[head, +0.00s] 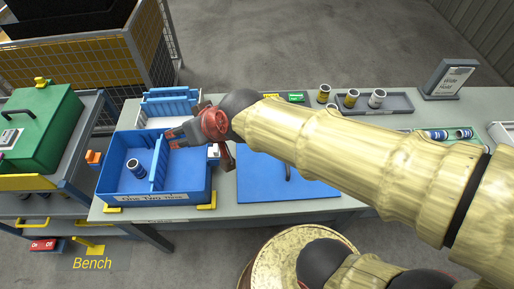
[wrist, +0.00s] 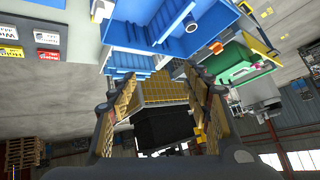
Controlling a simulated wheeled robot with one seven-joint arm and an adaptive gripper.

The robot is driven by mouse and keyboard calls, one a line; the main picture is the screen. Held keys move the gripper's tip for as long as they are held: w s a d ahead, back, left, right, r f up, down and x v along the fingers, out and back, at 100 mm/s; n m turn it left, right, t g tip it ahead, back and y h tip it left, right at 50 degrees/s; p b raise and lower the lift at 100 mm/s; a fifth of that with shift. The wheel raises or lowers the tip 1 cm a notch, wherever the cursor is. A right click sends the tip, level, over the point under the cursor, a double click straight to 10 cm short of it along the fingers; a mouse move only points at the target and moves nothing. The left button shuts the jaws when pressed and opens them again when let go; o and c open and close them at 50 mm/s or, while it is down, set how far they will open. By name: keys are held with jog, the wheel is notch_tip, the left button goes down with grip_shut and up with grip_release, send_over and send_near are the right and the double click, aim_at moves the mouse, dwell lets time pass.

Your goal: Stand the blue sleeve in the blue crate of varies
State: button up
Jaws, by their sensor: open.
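The blue crate (head: 181,199) sits at the left end of the bench and has a divider across it. A blue sleeve (head: 136,168) with a pale band and open top stands in its left compartment, apart from the walls as far as I can see. It also shows in the wrist view (wrist: 191,22), near the top. My gripper (head: 178,137) is over the right part of the crate, pointing left, to the right of the sleeve and apart from it. Its fingers (wrist: 152,82) are spread with nothing between them. My gripper hides part of the right compartment.
A second blue, ribbed container (head: 170,103) stands behind the crate. A blue mat (head: 270,180) lies to the right. Trays with more sleeves (head: 351,98) and a sign (head: 449,78) are farther right. A green case (head: 40,120) is on a cart at left.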

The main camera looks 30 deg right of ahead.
jog(key=s+d+m+g+h, duration=0.1)
jog(key=s+d+h, duration=0.3)
jog(key=s+d, duration=0.9)
jog(key=shift+s+d+m+g, duration=0.25)
jog(key=shift+d+m+g, duration=0.15)
jog(key=shift+d+g, duration=0.5)
